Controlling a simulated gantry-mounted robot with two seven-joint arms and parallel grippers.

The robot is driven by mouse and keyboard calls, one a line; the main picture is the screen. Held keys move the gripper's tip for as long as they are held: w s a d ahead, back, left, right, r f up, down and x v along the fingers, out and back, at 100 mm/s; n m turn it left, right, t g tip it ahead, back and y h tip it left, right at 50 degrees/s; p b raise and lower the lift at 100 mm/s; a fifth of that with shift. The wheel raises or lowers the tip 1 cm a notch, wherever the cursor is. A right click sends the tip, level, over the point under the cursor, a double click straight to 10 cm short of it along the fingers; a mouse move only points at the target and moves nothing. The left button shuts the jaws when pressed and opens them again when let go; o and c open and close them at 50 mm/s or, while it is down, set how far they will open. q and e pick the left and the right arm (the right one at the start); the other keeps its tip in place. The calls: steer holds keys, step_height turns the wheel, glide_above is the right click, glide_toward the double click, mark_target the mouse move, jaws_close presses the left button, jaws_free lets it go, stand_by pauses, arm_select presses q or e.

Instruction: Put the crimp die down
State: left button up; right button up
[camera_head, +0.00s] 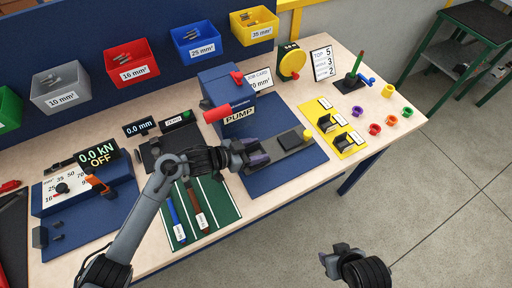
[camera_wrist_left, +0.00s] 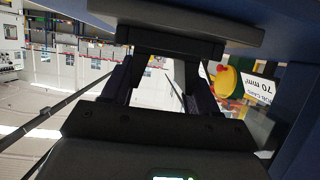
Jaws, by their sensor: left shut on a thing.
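My left gripper (camera_head: 258,156) is at the near left end of the grey bed of the blue pump press (camera_head: 225,95), its jaws toward the right. In the left wrist view its two fingers (camera_wrist_left: 163,88) are shut on a dark piece (camera_wrist_left: 180,68), taken as the crimp die. The head view does not show the piece clearly, nor whether it touches the bed. The yellow die rack (camera_head: 352,149) to the right holds dark dies (camera_head: 347,140) behind size labels. My right gripper (camera_head: 335,256) hangs over the floor, away from the table; its jaw opening is unclear.
A dark block (camera_head: 290,139) sits on the press bed. A green striped mat (camera_head: 219,216) with blue and brown cables lies left of the press. Colored rings (camera_head: 375,129) and a post stand (camera_head: 352,80) are at the far right. Bins (camera_head: 133,62) line the back panel.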

arm_select(q)
steer(key=shift+f, duration=0.15)
steer(key=o, duration=1.3)
steer(key=shift+f, duration=0.1)
steer(key=shift+f+b, duration=0.1)
steer(key=shift+b, duration=0.45)
steer(key=p+v, duration=0.1)
steer(key=v, duration=1)
steer(key=shift+w+r, duration=0.2)
